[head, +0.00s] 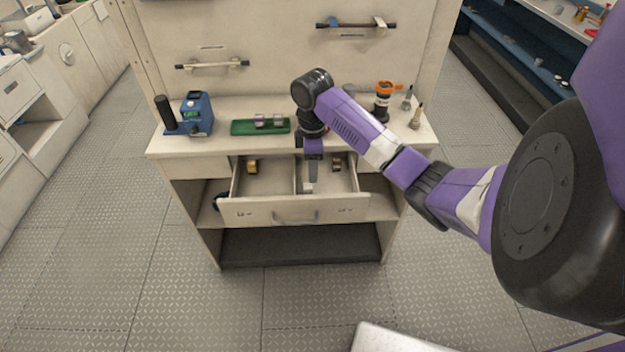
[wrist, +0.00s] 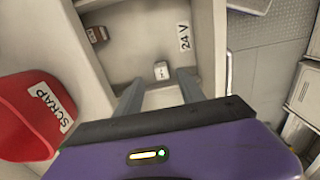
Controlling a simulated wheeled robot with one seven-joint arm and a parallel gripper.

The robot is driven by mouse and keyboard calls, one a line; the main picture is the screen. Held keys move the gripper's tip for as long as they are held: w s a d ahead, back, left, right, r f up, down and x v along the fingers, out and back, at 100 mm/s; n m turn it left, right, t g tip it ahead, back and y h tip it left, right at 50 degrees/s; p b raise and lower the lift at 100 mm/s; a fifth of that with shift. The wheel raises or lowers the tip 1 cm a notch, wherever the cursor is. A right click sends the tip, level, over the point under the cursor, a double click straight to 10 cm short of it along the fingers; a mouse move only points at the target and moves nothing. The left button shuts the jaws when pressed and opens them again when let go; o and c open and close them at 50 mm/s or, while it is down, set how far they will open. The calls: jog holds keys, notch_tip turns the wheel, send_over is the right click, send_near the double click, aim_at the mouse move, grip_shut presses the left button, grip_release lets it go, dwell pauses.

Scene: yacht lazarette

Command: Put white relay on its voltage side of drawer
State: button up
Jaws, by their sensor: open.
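My gripper (head: 311,188) points down into the right compartment of the open drawer (head: 265,212). In the wrist view its two fingers (wrist: 160,84) are apart. A small white relay (wrist: 162,70) lies on the compartment floor just beyond the fingertips, between their lines. It is not gripped; whether a finger touches it I cannot tell. A "24 V" label (wrist: 184,37) is on that compartment's side. A brown relay (wrist: 97,34) sits in the same compartment and shows in the head view (head: 337,163). A yellowish relay (head: 252,167) is in the left compartment.
A divider (head: 296,177) splits the drawer. A red bin marked SCRAP (wrist: 35,112) is at left in the wrist view.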

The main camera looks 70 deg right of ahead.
jog(key=shift+r, duration=1.95)
